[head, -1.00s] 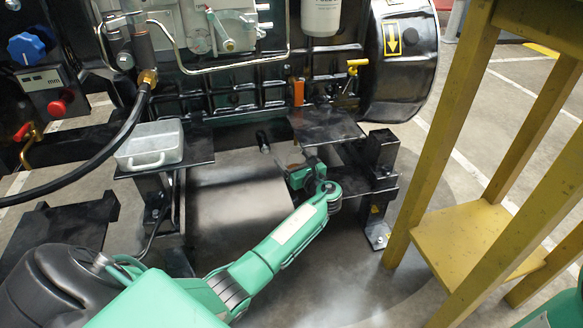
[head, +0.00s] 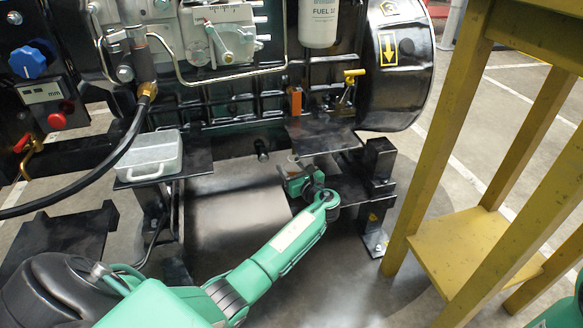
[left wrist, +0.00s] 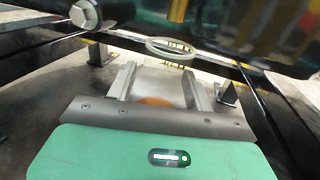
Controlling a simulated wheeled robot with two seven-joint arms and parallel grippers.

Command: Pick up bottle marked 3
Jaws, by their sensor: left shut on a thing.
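My left gripper (head: 294,176) reaches under the engine, beside the small right-hand black shelf. In the left wrist view its two grey fingers (left wrist: 158,88) are closed around a pale, see-through bottle (left wrist: 157,76). An orange spot (left wrist: 153,101) shows low between the fingers, and a pale oval rim (left wrist: 171,48) shows beyond them. In the head view the gripper and arm hide most of the bottle; only a faint pale edge shows above the jaws. No number 3 can be read on it. My right gripper is out of view.
The black engine (head: 240,108) hangs close above the gripper. A grey case (head: 151,157) sits on the left shelf. The black right shelf (head: 322,134) and its post stand close by the gripper. A yellow stand (head: 478,249) blocks the right.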

